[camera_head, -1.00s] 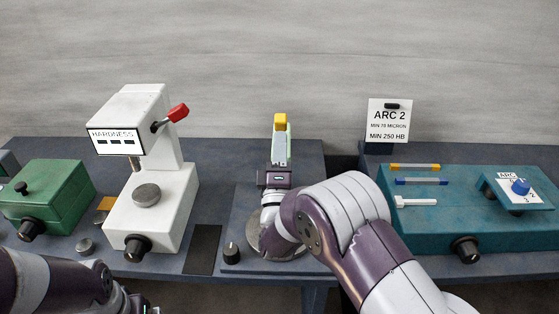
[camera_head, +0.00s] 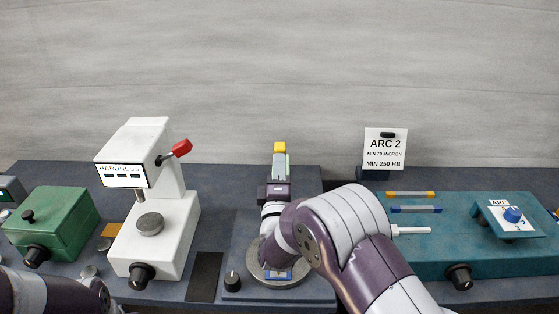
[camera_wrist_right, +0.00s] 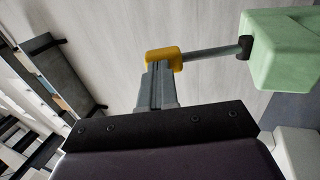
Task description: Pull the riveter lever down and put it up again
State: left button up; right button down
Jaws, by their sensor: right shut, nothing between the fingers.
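The riveter lever ends in a yellow knob (camera_head: 280,148). In the right wrist view the yellow knob (camera_wrist_right: 163,58) sits on a thin dark rod that runs right to the pale green riveter head (camera_wrist_right: 285,60). My right gripper (camera_head: 279,172) is shut and points away from me at the lever. In the right wrist view its closed grey fingers (camera_wrist_right: 158,85) overlap the knob's near side; I cannot tell if they touch it. The gripper and arm hide most of the riveter. My left gripper is out of view; only part of its arm shows at lower left.
A round grey base (camera_head: 285,279) with a blue piece lies below my right gripper. A white hardness tester (camera_head: 160,220) with a red-tipped lever stands left, beyond it a green box (camera_head: 55,222). A teal station (camera_head: 455,235) with a sign (camera_head: 385,148) is at right.

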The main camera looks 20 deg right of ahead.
jog(key=w+r+g+p, duration=0.1)
jog(key=g+p, duration=0.1)
jog(key=p, duration=0.2)
jog(key=w+d+r+g+y+p, duration=0.1)
jog(key=w+g+p, duration=0.1)
jog(key=p, duration=0.2)
jog(key=w+r+g+p, duration=0.2)
jog(key=p, duration=0.2)
jog(key=shift+w+d+y+p, duration=0.25)
jog(key=shift+d+y+p, duration=0.1)
jog(key=shift+y, duration=0.05)
jog(key=shift+w+d+f+g+p, duration=0.1)
jog(key=shift+w+g+p, duration=0.25)
jog(key=shift+g+p, duration=0.05)
jog(key=shift+w+d+f+p, duration=0.1)
jog(key=shift+w+f+p, duration=0.1)
jog(key=shift+w+p, duration=0.15)
jog(key=shift+x, duration=1.1)
jog(key=shift+r, duration=0.15)
